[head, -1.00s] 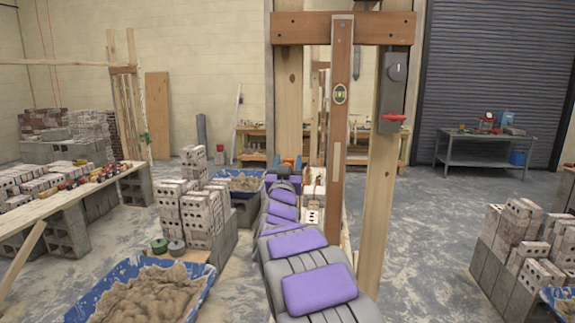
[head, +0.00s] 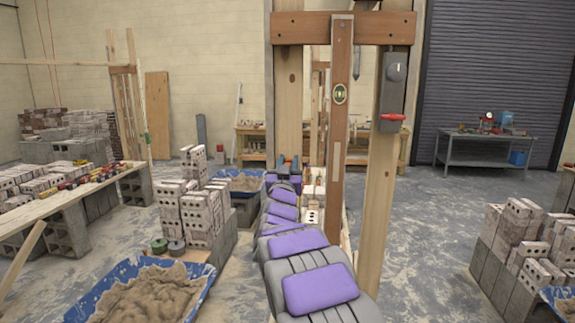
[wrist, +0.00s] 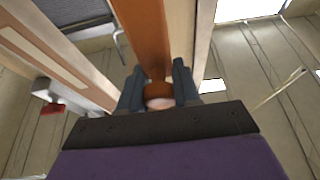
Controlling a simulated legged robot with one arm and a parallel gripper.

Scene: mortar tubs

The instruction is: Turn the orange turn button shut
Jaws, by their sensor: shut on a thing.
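The orange turn button (wrist: 158,92) shows in the wrist view as a rounded piece between the two blue-grey fingers. My gripper (wrist: 158,88) is shut on it, one finger on each side. An orange-brown bar (wrist: 143,30) runs up from just behind it; I cannot tell whether the two are one piece. In the head view my gripper (head: 288,162) is far along my purple and grey arm, left of the upright board, and the button is too small there to make out.
A wooden post (head: 382,190) carries a grey box with a red handle (head: 393,117). An upright board with a green level (head: 340,94) hangs from a crossbeam (head: 345,27).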

